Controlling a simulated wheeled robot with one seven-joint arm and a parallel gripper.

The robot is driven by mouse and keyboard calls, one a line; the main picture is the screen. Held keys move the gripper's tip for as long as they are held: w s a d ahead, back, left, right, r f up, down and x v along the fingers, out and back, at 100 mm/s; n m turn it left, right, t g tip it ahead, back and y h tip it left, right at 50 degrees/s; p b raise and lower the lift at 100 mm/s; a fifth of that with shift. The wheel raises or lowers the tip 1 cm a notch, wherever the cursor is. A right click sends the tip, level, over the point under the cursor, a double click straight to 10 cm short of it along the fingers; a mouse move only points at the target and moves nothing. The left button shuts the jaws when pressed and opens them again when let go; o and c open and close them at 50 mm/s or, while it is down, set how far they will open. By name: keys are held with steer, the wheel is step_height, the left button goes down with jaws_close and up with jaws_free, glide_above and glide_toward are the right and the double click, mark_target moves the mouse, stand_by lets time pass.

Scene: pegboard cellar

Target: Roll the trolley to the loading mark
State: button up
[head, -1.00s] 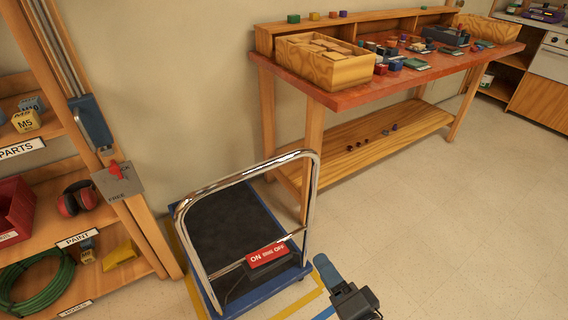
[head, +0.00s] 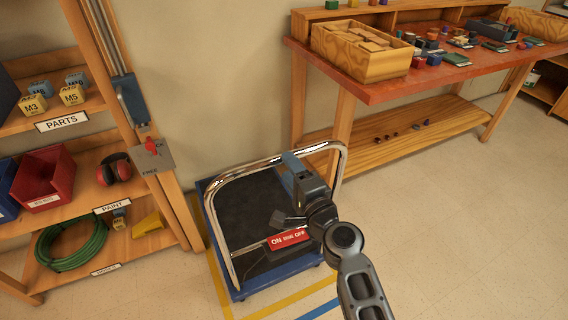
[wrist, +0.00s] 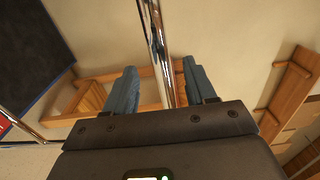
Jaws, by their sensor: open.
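The trolley (head: 240,220) stands on the floor near the wall, with a blue deck edge, a dark mat and an upright chrome handle (head: 222,172). A red ON/OFF label (head: 284,239) shows low at its handle end, partly hidden by my arm. My gripper (head: 287,160) is open at the handle's top bar. In the wrist view the chrome bar runs between the two blue fingers of my gripper (wrist: 159,68), with gaps on both sides. Yellow lines (head: 285,306) and a blue stripe (head: 318,310) are on the floor beside the trolley; I cannot tell which is the loading mark.
The floor at the right (head: 470,230) is open.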

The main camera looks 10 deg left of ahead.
steer(key=b+x, duration=0.1)
steer(key=x, duration=0.4)
jaws_close()
steer(key=shift+f, duration=0.1)
stand_by(0.4)
steer(key=shift+f, duration=0.1)
stand_by(0.8)
